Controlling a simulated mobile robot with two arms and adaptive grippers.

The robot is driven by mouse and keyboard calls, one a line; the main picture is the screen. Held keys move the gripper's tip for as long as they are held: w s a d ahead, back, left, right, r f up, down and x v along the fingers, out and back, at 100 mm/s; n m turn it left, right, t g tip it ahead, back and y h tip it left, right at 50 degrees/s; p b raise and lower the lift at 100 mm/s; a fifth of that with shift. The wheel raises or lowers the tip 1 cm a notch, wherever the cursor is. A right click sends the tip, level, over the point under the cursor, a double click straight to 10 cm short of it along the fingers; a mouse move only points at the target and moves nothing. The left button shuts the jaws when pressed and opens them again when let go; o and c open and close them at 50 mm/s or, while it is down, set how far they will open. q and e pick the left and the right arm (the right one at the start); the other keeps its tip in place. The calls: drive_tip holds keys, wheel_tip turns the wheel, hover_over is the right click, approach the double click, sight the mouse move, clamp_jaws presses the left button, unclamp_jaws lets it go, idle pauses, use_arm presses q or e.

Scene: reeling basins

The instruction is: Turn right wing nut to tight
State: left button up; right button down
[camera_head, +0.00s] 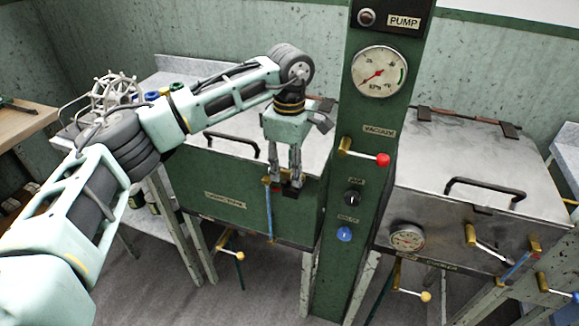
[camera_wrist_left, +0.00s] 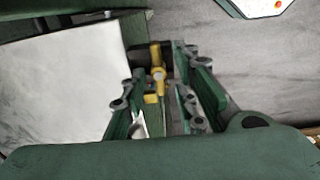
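My left gripper (camera_head: 284,183) points down at the right front edge of the green left basin (camera_head: 225,185). Its two fingers are apart. In the left wrist view the gripper (camera_wrist_left: 160,98) is open, with a yellow fitting (camera_wrist_left: 157,75), apparently the wing nut, showing in line with the gap between the fingers. I cannot tell whether the fingers touch it. In the head view, a blue rod (camera_head: 269,215) with a small yellow top hangs just left of the fingertips; the rest of the nut is hidden by the fingers. My right gripper is not in view.
A green column (camera_head: 345,215) with gauge (camera_head: 379,72), a red-knobbed lever (camera_head: 365,156) and dials stands close right of the gripper. A second metal basin (camera_head: 480,180) with a black lid handle is beyond it. A spoked wheel (camera_head: 117,88) stands at left.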

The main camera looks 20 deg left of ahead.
sight(290, 171)
use_arm(q)
wheel_tip(290, 171, up, 12)
idle(0.6)
drive_tip(key=shift+f, duration=0.1)
